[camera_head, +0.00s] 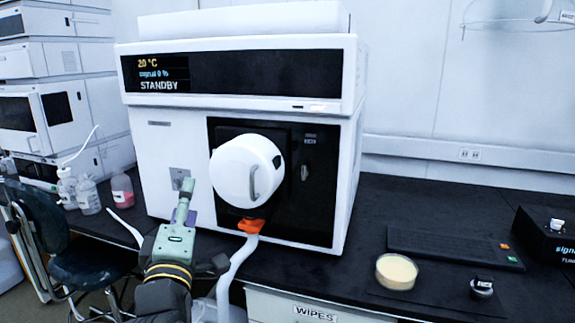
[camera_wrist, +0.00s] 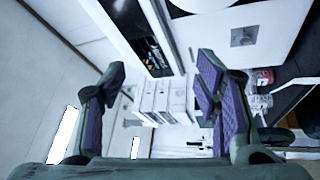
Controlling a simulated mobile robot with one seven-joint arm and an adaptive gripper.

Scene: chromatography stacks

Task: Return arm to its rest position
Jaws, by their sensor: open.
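My gripper (camera_head: 185,200) is in front of the lower left white panel of a large white instrument (camera_head: 240,112). It is a green gripper with purple finger pads. In the wrist view my gripper (camera_wrist: 162,80) has its two fingers wide apart, with nothing between them. In the head view one finger overlaps a small grey plate (camera_head: 179,178) on the panel; I cannot tell whether they touch. This plate also shows in the wrist view (camera_wrist: 243,37), to the right of the fingers. The instrument's display reads 20 °C, signal 0 %, STANDBY.
A round white housing (camera_head: 240,170) with an orange clip (camera_head: 251,226) below sticks out right of my gripper. Bottles (camera_head: 88,195) and a chair (camera_head: 75,245) stand left. A keyboard (camera_head: 450,246), a round dish (camera_head: 396,271) and a small black-capped item (camera_head: 482,287) lie on the right of the dark bench.

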